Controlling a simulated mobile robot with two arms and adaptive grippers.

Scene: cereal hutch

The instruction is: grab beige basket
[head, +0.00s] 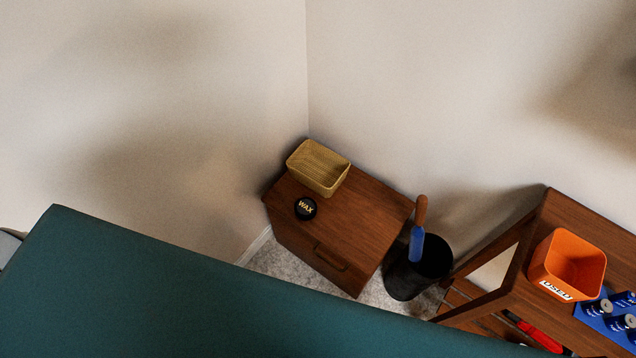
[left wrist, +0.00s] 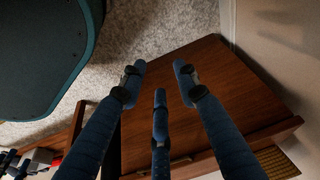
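The beige basket (head: 318,178) is a small, yellowish woven rectangular tub. It sits upright and looks empty on the back left of a brown wooden cabinet (head: 362,215) in the head view. In the left wrist view a piece of the basket (left wrist: 279,163) shows at the lower right, partly hidden by my finger. My right gripper is in neither view.
A black WAX tin (head: 305,208) stands close to the basket. A black bin (head: 418,272) with a blue-bladed tool (head: 417,240) is right of the cabinet. A wooden shelf with an orange USED box (head: 567,263) is farther right. A teal surface (head: 200,290) fills the foreground.

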